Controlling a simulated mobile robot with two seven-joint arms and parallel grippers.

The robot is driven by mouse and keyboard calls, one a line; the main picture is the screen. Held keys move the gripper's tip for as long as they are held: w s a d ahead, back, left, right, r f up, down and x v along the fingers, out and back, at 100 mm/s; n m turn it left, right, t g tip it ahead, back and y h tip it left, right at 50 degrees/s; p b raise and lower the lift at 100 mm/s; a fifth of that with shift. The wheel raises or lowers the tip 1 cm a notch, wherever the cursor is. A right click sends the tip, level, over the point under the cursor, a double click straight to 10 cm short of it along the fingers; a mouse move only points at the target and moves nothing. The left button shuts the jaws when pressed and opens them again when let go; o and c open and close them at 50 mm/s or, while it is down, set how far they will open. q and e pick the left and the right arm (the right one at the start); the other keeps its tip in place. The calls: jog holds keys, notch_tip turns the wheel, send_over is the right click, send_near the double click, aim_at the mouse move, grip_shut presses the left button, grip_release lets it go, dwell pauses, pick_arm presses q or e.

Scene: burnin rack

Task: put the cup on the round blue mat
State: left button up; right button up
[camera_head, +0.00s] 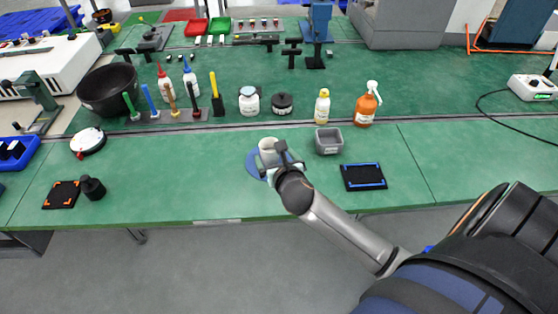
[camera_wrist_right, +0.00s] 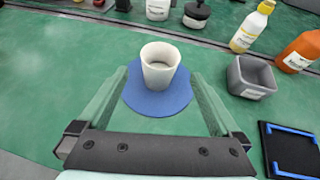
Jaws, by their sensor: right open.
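The white cup (camera_wrist_right: 160,64) stands upright on the round blue mat (camera_wrist_right: 158,103), towards the mat's far side in the right wrist view. In the head view the cup (camera_head: 268,150) and the mat (camera_head: 254,164) are partly hidden by my right gripper (camera_head: 279,160). The right gripper (camera_wrist_right: 160,100) is open, its fingers spread to either side of the mat, with nothing held between them. My left gripper is not in view.
A grey bin (camera_head: 328,141) stands right of the mat, with a blue-marked black tray (camera_head: 363,177) nearer the front edge. A spray bottle (camera_head: 367,105), a yellow-capped bottle (camera_head: 322,106) and jars stand behind.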

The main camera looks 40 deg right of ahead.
jog(key=shift+v, duration=2.2)
